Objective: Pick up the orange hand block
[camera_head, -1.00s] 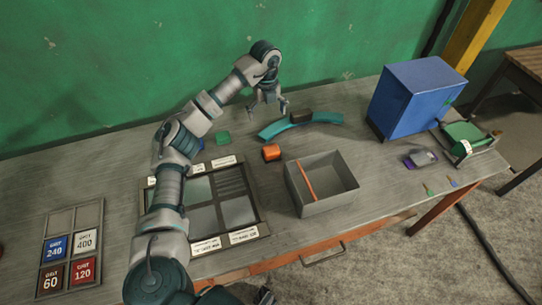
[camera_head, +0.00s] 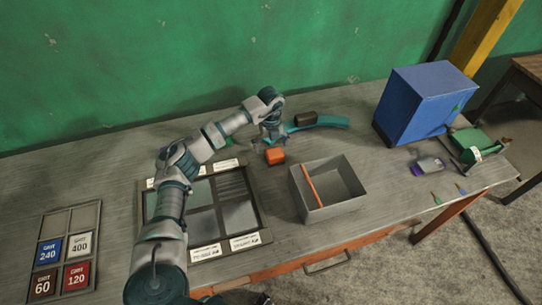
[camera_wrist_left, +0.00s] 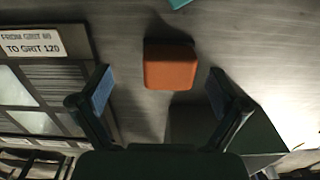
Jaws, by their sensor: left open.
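The orange hand block (camera_head: 275,156) sits on the workbench between the framed tray and the grey box. In the left wrist view the orange block (camera_wrist_left: 171,67) lies ahead of the fingertips, roughly centred between them, with bare bench around it. My left gripper (camera_head: 272,141) is above and just behind the block in the head view, its lower part close to the block. In the left wrist view my left gripper (camera_wrist_left: 158,88) has its two blue-padded fingers spread wide with nothing between them. My right gripper is not in view.
A framed tray (camera_head: 262,217) with labelled panels lies left of the block. An open grey box (camera_head: 345,203) with an orange divider stands right. A teal curved piece (camera_head: 335,121) with a dark block (camera_head: 306,118) lies behind. A blue cabinet (camera_head: 425,100) stands far right.

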